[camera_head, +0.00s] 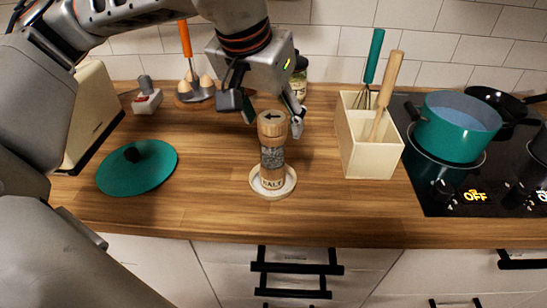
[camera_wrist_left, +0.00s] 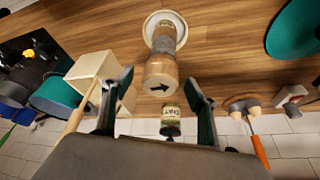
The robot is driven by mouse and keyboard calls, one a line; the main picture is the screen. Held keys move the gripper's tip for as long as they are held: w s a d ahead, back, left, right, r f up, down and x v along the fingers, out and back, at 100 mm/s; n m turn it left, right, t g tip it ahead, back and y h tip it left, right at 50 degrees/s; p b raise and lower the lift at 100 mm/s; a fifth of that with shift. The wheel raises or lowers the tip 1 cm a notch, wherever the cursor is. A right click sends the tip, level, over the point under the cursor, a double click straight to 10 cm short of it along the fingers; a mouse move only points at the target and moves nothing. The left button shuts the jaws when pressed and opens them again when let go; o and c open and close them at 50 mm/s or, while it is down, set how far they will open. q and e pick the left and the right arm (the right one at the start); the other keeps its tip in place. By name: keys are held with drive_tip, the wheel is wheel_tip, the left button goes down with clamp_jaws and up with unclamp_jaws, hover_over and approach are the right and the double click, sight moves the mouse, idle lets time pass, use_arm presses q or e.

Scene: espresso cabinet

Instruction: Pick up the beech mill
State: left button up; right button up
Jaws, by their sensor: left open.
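The beech mill (camera_head: 272,157) stands upright on a small pale saucer (camera_head: 290,183) near the front of the counter. It has a wooden top with a black arrow, a clear middle and a "SALT" label at the base. My left gripper (camera_head: 265,108) is open and empty, with its fingers at either side of the mill's top in the picture. In the left wrist view the mill (camera_wrist_left: 160,73) shows between the spread fingertips (camera_wrist_left: 158,84), with no contact visible. The saucer also shows there (camera_wrist_left: 147,20). My right gripper is out of view.
A cream utensil holder (camera_head: 370,158) stands right of the mill, before the cooktop with a teal pot (camera_head: 458,126). A teal lid (camera_head: 140,167) lies left. Behind are a jar (camera_head: 299,88) and an egg holder (camera_head: 195,97). The counter between lid and saucer is clear.

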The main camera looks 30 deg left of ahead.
use_arm(q)
drive_tip(key=shift+w+f, duration=0.25)
drive_tip(key=shift+f, duration=0.4)
drive_tip(key=shift+r, duration=0.1)
clamp_jaws()
